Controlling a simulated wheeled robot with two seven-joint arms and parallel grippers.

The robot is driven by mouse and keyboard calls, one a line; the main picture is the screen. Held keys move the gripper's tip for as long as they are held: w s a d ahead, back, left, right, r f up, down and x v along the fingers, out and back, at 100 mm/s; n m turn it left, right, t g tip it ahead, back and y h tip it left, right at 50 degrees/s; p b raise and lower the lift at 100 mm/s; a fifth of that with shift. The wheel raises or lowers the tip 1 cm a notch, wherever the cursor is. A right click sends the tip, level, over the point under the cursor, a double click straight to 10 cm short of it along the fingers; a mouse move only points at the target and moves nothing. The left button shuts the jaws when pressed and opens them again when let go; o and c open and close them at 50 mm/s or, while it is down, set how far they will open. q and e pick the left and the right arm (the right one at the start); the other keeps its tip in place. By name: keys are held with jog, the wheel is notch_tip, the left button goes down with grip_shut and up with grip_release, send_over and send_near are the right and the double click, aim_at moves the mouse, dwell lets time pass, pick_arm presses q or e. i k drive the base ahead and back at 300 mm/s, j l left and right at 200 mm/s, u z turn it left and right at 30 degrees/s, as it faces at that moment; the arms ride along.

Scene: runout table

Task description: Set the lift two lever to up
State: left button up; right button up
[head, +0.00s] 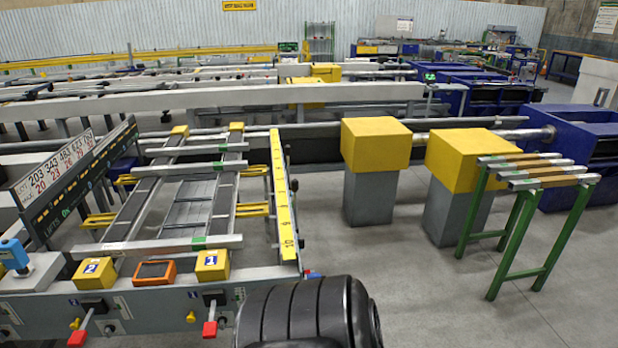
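Two levers with red grips stick out of the grey front panel (150,312) at the lower left. The lift two lever (86,319) sits below a yellow box marked 2 (95,272); its silver rod slants down and left from a black mount to its red grip (77,338), low in the frame. The other lever (211,314) sits below a yellow box marked 1 (212,265) and hangs nearly straight down. Neither of my grippers shows. A black ribbed part, apparently of my own arm, covers the bottom middle and hides the panel's right end.
An orange device with a dark screen (155,272) lies between the yellow boxes. A blue fixture (14,253) stands at the left edge. Two yellow-topped posts (372,190) and a green stand (520,222) are to the right. The floor between them is open.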

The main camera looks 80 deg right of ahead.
aim_at(295, 183)
jog(key=z, duration=2.7)
jog(key=i+l, duration=0.25)
